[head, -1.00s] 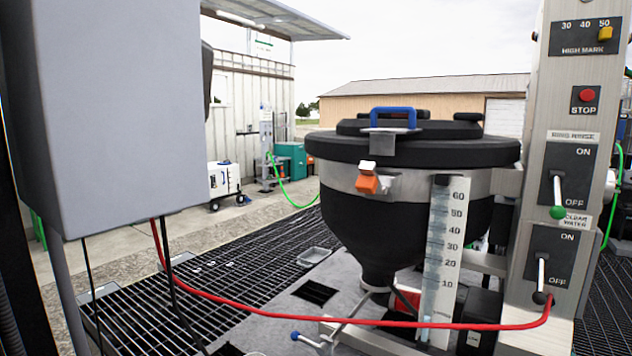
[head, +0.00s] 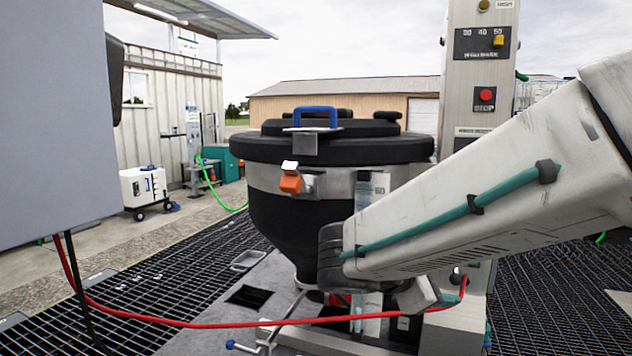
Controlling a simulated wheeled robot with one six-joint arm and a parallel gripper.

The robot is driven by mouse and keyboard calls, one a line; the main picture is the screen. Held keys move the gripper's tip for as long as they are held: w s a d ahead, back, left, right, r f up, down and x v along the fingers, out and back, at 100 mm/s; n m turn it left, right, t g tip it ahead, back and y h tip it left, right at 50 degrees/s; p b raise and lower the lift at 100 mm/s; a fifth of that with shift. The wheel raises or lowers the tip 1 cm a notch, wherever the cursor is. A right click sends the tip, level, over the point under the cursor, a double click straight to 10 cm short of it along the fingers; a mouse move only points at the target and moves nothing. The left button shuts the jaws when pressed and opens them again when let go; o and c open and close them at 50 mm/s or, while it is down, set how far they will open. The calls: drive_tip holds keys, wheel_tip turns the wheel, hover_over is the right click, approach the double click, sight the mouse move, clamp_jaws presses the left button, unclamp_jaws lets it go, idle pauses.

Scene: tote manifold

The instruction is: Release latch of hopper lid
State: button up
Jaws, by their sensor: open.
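The hopper (head: 275,220) is a black, cone-bottomed vessel in the middle of the head view. Its thick black lid (head: 375,148) sits flat on top and has a blue handle (head: 316,112). The latch is an orange piece (head: 290,183) with a pale metal tip, on the metal band at the hopper's front left, just below the lid rim. A metal tab (head: 305,145) hangs from the lid above it. The latch is unobstructed. My arm reaches in from the right across the hopper's lower right side; I cannot make out my gripper's fingers.
A red hose (head: 190,322) sags across the foreground. A grey box (head: 50,120) fills the left edge. The control column (head: 485,60) stands behind my arm, with its lower switches hidden. A blue-tipped lever (head: 230,345) shows below the hopper. Air left of the latch is clear.

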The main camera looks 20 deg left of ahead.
drive_tip(key=w+a+r+n+t+y, duration=0.1)
drive_tip(key=w+a+r+n+t, duration=0.2)
drive_tip(key=a, duration=0.5)
drive_tip(key=w+a+n+t+y, duration=0.1)
drive_tip(key=a+n+t, duration=0.3)
drive_tip(key=a, duration=0.4)
drive_tip(key=n+t+y, duration=0.5)
drive_tip(key=n+t, duration=0.1)
drive_tip(key=n, duration=0.2)
approach(293, 180)
drive_tip(key=w, duration=0.4)
drive_tip(key=shift+w+a, duration=0.2)
drive_tip(key=shift+w, duration=0.1)
drive_tip(key=shift+w+r+y, duration=0.25)
drive_tip(key=shift+w+y, duration=0.05)
drive_tip(key=x, duration=0.6)
drive_tip(key=shift+w+r, duration=0.2)
drive_tip(key=shift+w, duration=0.15)
